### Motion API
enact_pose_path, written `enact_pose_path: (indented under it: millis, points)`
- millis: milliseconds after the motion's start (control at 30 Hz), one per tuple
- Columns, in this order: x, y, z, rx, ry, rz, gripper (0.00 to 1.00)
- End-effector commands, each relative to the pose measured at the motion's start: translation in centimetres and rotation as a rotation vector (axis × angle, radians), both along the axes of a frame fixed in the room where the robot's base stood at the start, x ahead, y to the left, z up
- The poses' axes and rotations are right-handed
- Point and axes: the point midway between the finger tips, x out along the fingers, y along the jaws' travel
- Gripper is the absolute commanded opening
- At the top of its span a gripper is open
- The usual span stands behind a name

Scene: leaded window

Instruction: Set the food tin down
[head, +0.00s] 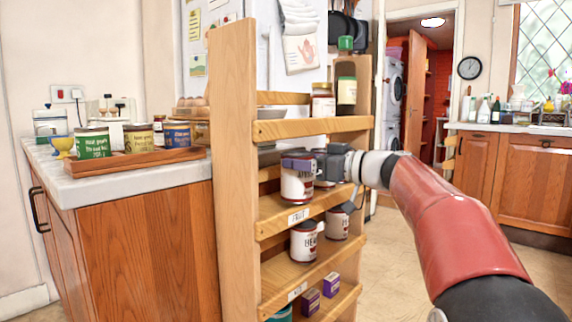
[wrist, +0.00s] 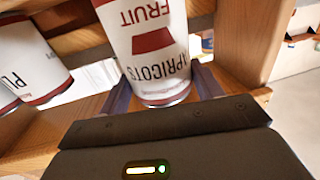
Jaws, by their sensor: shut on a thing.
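My gripper (head: 300,163) is shut on a food tin (head: 296,186), white with dark red bands, at the middle shelf (head: 310,209) of a wooden rack. In the wrist view the tin (wrist: 150,45) reads "APRICOTS" and "FRUIT" upside down, between the two fingers (wrist: 165,98). The tin looks upright in the head view, its base just above or behind the shelf's front rail. I cannot tell whether it touches the shelf. A similar tin marked "PLU" (wrist: 28,58) stands beside it in the wrist view.
More tins (head: 305,241) stand on the shelf below, and jars (head: 322,100) on the shelf above. The rack's side board (head: 233,170) rises left of the tin. A counter with a wooden tray (head: 140,164) of tins is at left. Open floor (head: 395,250) lies right of the rack.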

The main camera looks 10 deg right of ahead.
Motion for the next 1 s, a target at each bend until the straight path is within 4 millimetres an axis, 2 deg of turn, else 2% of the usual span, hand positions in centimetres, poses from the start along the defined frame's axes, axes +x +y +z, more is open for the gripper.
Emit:
enact_pose_path:
  millis: [167, 400, 500, 967, 1000]
  points:
    - [1.0, 1.1, 0.2, 0.001, -0.002, 0.001, 0.22]
    - [3.7, 3.7, -0.2, 0.001, 0.000, 0.000, 0.22]
    - [3.5, 3.5, -1.3, 0.001, -0.001, -0.002, 0.22]
    - [3.5, 3.5, -1.8, 0.000, -0.003, -0.001, 0.22]
    - [3.5, 3.5, -1.8, -0.001, -0.001, -0.001, 0.69]
